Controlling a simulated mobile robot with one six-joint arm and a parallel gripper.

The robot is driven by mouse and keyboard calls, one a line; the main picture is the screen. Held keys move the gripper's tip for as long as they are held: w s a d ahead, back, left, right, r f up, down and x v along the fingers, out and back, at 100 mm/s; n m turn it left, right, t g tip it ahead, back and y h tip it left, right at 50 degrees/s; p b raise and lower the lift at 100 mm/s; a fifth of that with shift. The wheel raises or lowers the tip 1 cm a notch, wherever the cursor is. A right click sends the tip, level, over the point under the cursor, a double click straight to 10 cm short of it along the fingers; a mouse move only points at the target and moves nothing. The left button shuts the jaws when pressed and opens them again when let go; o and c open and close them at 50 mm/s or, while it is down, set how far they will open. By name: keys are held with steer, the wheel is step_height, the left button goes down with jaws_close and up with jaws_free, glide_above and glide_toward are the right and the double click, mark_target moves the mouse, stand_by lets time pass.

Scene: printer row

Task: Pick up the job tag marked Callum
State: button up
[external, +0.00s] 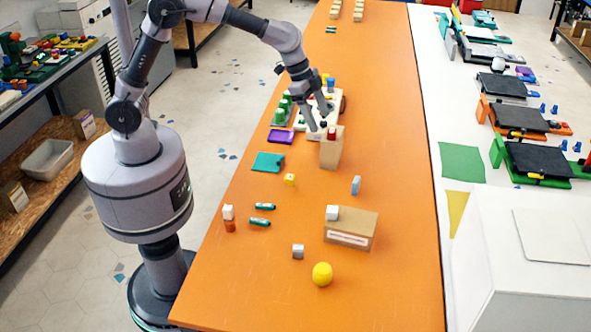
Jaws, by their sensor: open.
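I cannot make out the name Callum on anything; any lettering is too small to read. Two flat pieces that could be tags lie on the orange table (310,300): a purple one (281,136) and a teal one (267,161). My gripper (321,120) is open, pointing down over the table. It is just above or beside a small cardboard box (331,153) with a small red piece (332,133) on top. I cannot tell whether the gripper touches either. The gripper partly hides a white tray-like object (312,103) behind it.
A larger labelled cardboard box (350,230) has a white cube (332,212) on it. The table's near end is clear.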

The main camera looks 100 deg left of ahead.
glide_toward(356, 180)
steer(key=shift+n+h, duration=0.3)
steer(key=b+x, duration=0.2)
steer(key=x, duration=0.1)
steer(key=b+x, duration=0.2)
steer(key=x, duration=0.2)
steer(key=a+b+x, duration=0.1)
steer(key=b+x, duration=0.1)
steer(key=x, duration=0.1)
steer(key=shift+w+d+f, duration=0.15)
steer(key=shift+f, duration=0.15)
steer(key=shift+r, duration=0.15)
steer(key=shift+c, duration=0.4)
